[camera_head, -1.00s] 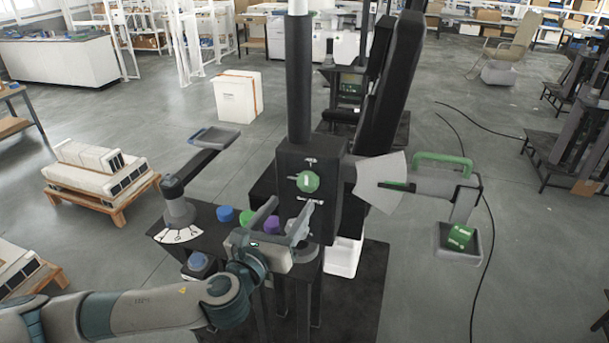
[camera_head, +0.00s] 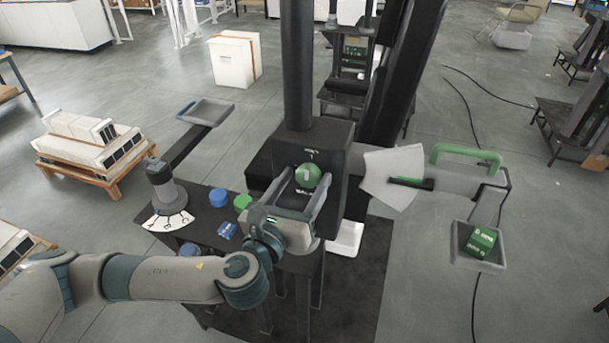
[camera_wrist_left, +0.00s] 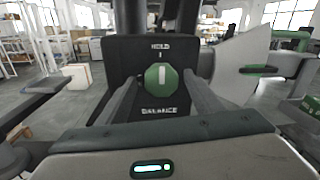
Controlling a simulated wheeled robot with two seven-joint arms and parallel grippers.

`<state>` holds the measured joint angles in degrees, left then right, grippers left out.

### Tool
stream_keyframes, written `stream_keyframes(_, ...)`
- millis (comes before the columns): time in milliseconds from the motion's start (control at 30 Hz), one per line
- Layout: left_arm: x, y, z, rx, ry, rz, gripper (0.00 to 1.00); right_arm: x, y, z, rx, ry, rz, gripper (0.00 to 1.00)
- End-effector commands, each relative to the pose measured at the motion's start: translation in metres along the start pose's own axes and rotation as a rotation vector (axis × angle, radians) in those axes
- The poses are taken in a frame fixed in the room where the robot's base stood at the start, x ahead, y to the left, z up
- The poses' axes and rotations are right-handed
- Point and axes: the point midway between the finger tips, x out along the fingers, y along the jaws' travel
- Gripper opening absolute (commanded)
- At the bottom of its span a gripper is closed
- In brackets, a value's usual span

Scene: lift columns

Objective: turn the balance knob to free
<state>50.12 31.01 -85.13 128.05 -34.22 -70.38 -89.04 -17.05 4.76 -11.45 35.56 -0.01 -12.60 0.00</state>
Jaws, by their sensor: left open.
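The balance knob (camera_head: 308,177) is a round green knob with a white mark, on the front of a dark box (camera_head: 325,145) on the column. In the left wrist view the knob (camera_wrist_left: 161,84) shows its white mark upright, pointing at "HOLD" above; "BALANCE" is printed below. My left gripper (camera_head: 297,186) is open, its fingers on either side of the knob. In the left wrist view the fingertips (camera_wrist_left: 160,92) flank the knob with gaps visible; I cannot tell how deep they reach. My right gripper is not in view.
A dark table (camera_head: 220,190) left of the box holds blue and green knobs (camera_head: 242,202) and a lever over a white dial (camera_head: 165,222). A grey tray (camera_head: 207,112) sticks out left. On the right, an arm with a green handle (camera_head: 466,156) carries a tray with a green block (camera_head: 480,242).

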Motion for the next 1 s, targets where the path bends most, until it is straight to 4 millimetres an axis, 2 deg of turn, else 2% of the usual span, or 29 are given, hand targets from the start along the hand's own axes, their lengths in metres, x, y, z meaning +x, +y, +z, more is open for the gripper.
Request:
stream_keyframes(200,-0.0001,-0.0003,-0.0001,0.000,0.000,0.000,0.60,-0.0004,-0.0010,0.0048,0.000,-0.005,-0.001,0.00)
stream_keyframes(233,-0.0001,-0.0003,-0.0001,0.000,0.000,-0.001,0.58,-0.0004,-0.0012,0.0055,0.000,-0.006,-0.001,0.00)
stream_keyframes(400,0.0000,-0.0002,0.0000,0.000,0.000,-0.001,0.19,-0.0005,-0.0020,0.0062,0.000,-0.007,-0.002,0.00)
stream_keyframes(767,0.0001,0.0000,-0.0009,-0.027,-0.002,0.000,0.19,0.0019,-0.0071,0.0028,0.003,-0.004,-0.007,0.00)
stream_keyframes(1000,-0.0001,0.0001,-0.0027,-0.127,-0.009,-0.001,0.19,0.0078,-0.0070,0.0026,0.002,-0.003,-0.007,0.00)
